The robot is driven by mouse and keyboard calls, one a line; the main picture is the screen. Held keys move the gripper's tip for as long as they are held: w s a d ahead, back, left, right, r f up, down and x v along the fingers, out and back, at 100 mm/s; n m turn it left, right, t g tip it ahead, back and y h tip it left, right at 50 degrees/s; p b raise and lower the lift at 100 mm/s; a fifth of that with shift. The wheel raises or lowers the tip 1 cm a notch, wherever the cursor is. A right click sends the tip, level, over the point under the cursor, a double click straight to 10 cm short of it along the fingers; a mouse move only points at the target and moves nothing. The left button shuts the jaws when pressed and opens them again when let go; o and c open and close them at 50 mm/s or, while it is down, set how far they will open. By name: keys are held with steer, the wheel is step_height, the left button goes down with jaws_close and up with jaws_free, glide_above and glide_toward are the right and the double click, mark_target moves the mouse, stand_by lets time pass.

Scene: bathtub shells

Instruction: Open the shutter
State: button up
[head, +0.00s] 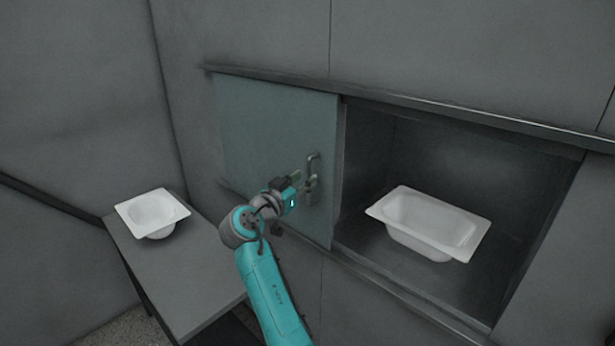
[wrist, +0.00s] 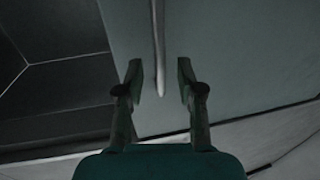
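The shutter (head: 265,140) is a flat grey-teal sliding panel. It stands at the left of the wall recess, and the recess's right part is uncovered. A slim vertical metal handle (head: 314,165) is fixed near the shutter's right edge. My gripper (head: 303,183) is at the handle, over its lower part. In the wrist view, my gripper (wrist: 160,78) is open, with one finger on each side of the handle (wrist: 158,45). A gap shows between each finger and the bar. The shutter also fills much of the wrist view (wrist: 240,60).
A white bathtub shell (head: 430,222) sits inside the recess. Another white shell (head: 153,212) stands on a grey table (head: 185,275) at left. A lower rail (head: 400,290) and upper rail (head: 450,112) run along the recess. The table's front part is clear.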

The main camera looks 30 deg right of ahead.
steer(key=v, duration=0.9)
steer(key=s+f+n+t+y, duration=0.25)
steer(key=s+f, duration=0.25)
steer(key=f, duration=0.5)
steer(key=s+f+n+t+y, duration=0.1)
steer(key=s+f+n+y, duration=0.25)
steer(key=f, duration=0.55)
steer(key=s+f+n+t+y, duration=0.15)
steer(key=s+f+n, duration=0.3)
steer(key=f, duration=0.55)
steer(key=s+a+f+n+y, duration=0.1)
steer(key=s+a+f+y, duration=0.15)
steer(key=s, duration=0.65)
steer(key=s+a+f+n+y, duration=0.1)
steer(key=s+f+y, duration=0.15)
steer(key=s, duration=0.75)
steer(key=s+a+f+n+y, duration=0.1)
steer(key=s+y, duration=0.2)
steer(key=s, duration=0.6)
steer(key=s+r+m, duration=0.1)
steer(key=s+r, duration=0.9)
steer(key=s, duration=0.5)
steer(key=shift+a+r+m+t, duration=0.2)
steer(key=shift+a+m+t, duration=0.1)
steer(key=shift+a+m, duration=0.05)
